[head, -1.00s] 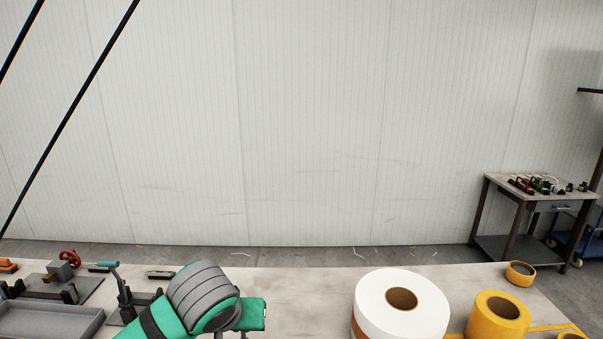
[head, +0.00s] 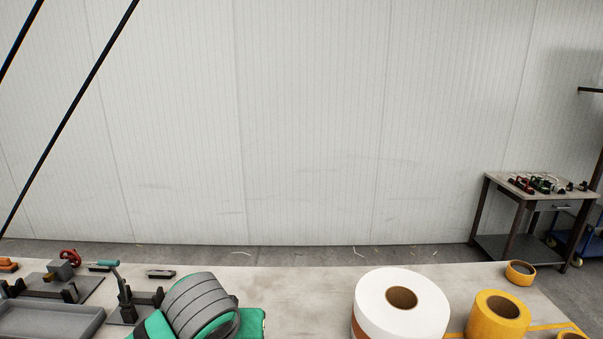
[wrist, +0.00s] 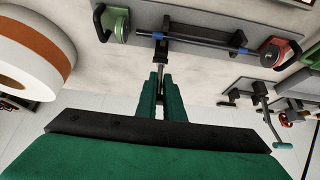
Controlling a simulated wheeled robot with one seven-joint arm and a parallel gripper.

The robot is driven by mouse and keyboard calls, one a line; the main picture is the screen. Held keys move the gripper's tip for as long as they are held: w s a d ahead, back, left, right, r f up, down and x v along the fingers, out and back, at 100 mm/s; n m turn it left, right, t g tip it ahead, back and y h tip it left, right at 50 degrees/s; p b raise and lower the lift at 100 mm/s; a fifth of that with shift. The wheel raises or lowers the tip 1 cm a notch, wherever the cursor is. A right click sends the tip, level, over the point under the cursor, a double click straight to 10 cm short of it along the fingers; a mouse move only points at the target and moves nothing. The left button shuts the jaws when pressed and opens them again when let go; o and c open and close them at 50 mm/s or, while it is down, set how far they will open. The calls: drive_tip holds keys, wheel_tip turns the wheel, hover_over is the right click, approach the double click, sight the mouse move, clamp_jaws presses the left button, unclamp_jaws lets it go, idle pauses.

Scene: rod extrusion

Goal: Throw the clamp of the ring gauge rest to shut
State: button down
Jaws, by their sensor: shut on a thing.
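The ring gauge rest (wrist: 210,22) is a long grey plate at the top of the wrist view. The lever's grasped part is mostly hidden, and I cannot tell how far the clamp is thrown. I cannot make out the rest in the head view.
A teal-handled lever fixture (head: 122,297) stands left of my arm, and shows at right in the wrist view (wrist: 262,92). A grey tray (head: 50,320) is at far left. A large white roll (head: 400,300) and yellow rolls (head: 498,318) stand at right. The bench between is bare.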

drive_tip(key=shift+s+f, duration=0.4)
drive_tip(key=shift+s, duration=0.45)
drive_tip(key=shift+s+f, duration=0.15)
drive_tip(key=shift+s, duration=0.05)
drive_tip(key=shift+s+a+f, duration=0.1)
drive_tip(key=shift+s+f, duration=0.45)
drive_tip(key=shift+s, duration=0.15)
drive_tip(key=shift+s+f, duration=0.1)
drive_tip(key=shift+s, duration=0.1)
drive_tip(key=shift+s+f, duration=0.65)
drive_tip(key=shift+f, duration=0.05)
drive_tip(key=shift+f, duration=0.1)
idle(0.5)
drive_tip(key=shift+s+f, duration=0.65)
drive_tip(key=shift+f, duration=0.25)
drive_tip(key=shift+s+f, duration=0.1)
drive_tip(key=shift+f, duration=0.05)
